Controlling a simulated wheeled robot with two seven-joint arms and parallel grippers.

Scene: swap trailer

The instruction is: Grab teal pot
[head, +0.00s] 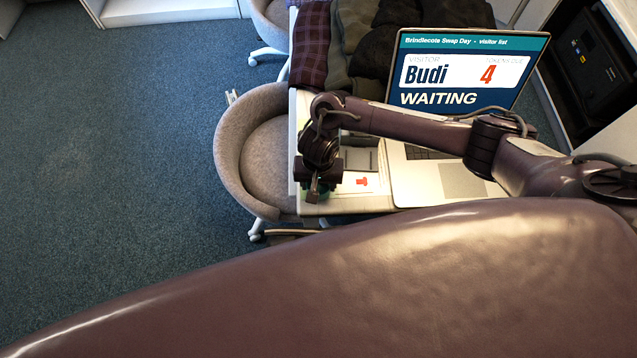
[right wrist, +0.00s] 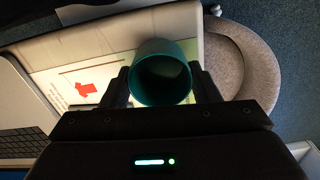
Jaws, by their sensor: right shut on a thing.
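The teal pot (right wrist: 161,74) is in the right wrist view, its round open mouth facing the camera and its inside dark. My right gripper (right wrist: 163,88) has one finger on each side of the pot and is shut on it. In the head view my right gripper (head: 317,183) points down over the left edge of the desk, and the arm hides most of the pot there. I cannot tell whether the pot's base touches the desk. My left gripper is not in view.
A laptop (head: 470,70) reading "Budi 4 WAITING" stands open on the desk, right of my gripper. A card with a red mark (head: 362,182) lies beside the gripper. A round chair (head: 240,160) is close on the left. Dark folded cloths (head: 345,45) lie behind. Carpet (head: 110,150) at left is clear.

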